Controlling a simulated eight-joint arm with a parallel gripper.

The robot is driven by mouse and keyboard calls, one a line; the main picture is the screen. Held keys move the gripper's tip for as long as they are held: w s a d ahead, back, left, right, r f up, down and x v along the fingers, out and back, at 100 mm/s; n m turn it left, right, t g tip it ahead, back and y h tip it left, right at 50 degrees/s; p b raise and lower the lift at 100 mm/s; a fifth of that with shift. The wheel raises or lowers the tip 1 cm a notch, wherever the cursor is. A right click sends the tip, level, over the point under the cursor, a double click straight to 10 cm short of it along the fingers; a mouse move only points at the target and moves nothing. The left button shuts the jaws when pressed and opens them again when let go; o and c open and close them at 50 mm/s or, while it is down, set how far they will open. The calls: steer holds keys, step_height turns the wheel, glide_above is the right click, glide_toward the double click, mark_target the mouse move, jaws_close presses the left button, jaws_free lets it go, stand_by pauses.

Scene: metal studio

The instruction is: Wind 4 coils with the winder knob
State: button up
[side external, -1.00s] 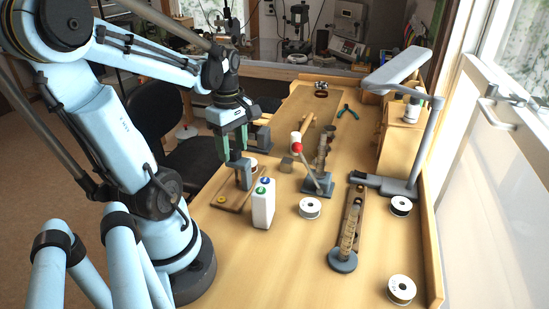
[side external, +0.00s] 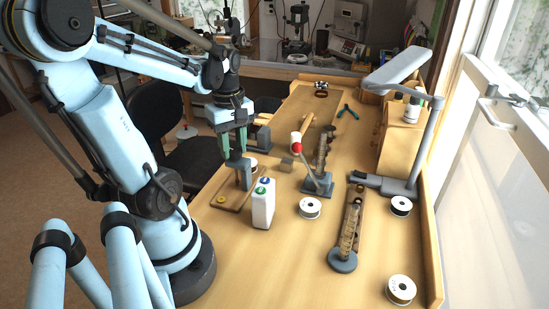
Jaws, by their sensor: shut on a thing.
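The winder stands at the left edge of the bench, with a wooden base (side external: 229,205), a grey upright post (side external: 244,180) and a pale round coil part (side external: 252,169) beside the post. My gripper (side external: 235,154) points down above the post, its green fingers close around the top of the winder. It is shut on the winder knob, which is mostly hidden between the fingertips. I cannot count the turns of wire from here. A yellow disc (side external: 222,199) lies on the near end of the base.
A white two-capped bottle (side external: 263,204) stands close in front of the winder. A red-knobbed lever press (side external: 318,185) is to the right. White spools (side external: 310,208), a round-footed stand (side external: 343,260) and a grey lamp (side external: 412,187) occupy the right side. The front middle of the bench is clear.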

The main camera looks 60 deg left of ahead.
steer(key=m, duration=0.5)
steer(key=shift+w+m, duration=0.1)
steer(key=shift+m, duration=0.3)
steer(key=m, duration=1.1)
steer(key=shift+w+d+m, duration=0.1)
steer(key=shift+d+m, duration=0.05)
steer(key=shift+m, duration=0.15)
steer(key=m, duration=1.1)
steer(key=shift+d, duration=0.15)
steer(key=m, duration=1)
steer(key=shift+s+m, duration=0.2)
steer(key=shift+m, duration=0.2)
steer(key=m, duration=0.6)
